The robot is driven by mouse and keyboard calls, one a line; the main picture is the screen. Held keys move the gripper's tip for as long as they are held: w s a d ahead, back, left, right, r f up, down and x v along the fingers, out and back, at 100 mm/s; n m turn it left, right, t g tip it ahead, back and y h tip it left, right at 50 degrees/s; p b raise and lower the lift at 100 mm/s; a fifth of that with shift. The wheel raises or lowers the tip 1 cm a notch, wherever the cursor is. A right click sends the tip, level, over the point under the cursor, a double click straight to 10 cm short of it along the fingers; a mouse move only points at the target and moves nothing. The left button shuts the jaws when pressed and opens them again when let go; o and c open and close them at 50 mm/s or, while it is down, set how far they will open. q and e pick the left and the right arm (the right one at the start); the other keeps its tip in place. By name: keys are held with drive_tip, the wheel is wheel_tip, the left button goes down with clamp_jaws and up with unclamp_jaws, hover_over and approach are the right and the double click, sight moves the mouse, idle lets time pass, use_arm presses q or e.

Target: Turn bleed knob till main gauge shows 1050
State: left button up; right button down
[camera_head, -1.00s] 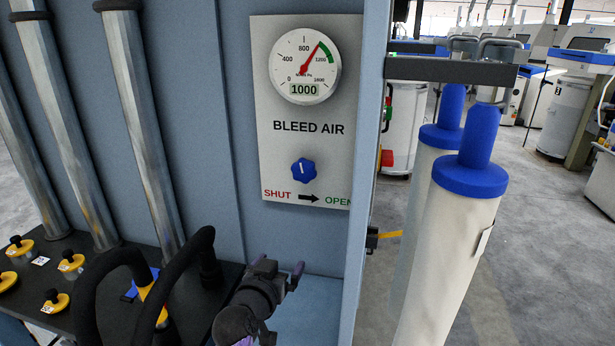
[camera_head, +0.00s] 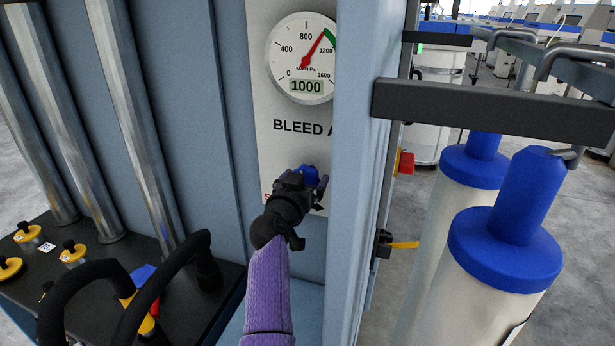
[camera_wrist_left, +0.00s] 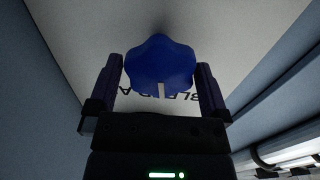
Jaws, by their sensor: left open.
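The main gauge (camera_head: 303,58) on the white BLEED AIR panel (camera_head: 284,154) reads 1000 on its digital display, with its red needle between 800 and 1200. The blue bleed knob (camera_head: 309,173) is mostly hidden behind my left gripper (camera_head: 309,181) in the head view. In the left wrist view the knob (camera_wrist_left: 160,66) sits between the two fingers of my open left gripper (camera_wrist_left: 160,84), with gaps on both sides. A white mark on the knob's front shows at its lower edge in that view. My right gripper is not in view.
A blue-grey post (camera_head: 352,150) stands just right of the panel and covers part of it. A dark bracket (camera_head: 470,108) and white cylinders with blue tops (camera_head: 505,250) are further right. Black hoses (camera_head: 165,270) curve over a dark bench at lower left.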

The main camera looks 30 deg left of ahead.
use_arm(q)
drive_tip(key=shift+x, duration=0.75)
drive_tip(key=c, duration=1)
drive_tip(key=n+p, duration=0.1)
drive_tip(key=n, duration=0.2)
drive_tip(key=shift+r, duration=0.15)
drive_tip(key=n, duration=0.2)
drive_tip(key=shift+a+n, duration=0.1)
drive_tip(key=shift+n, duration=0.2)
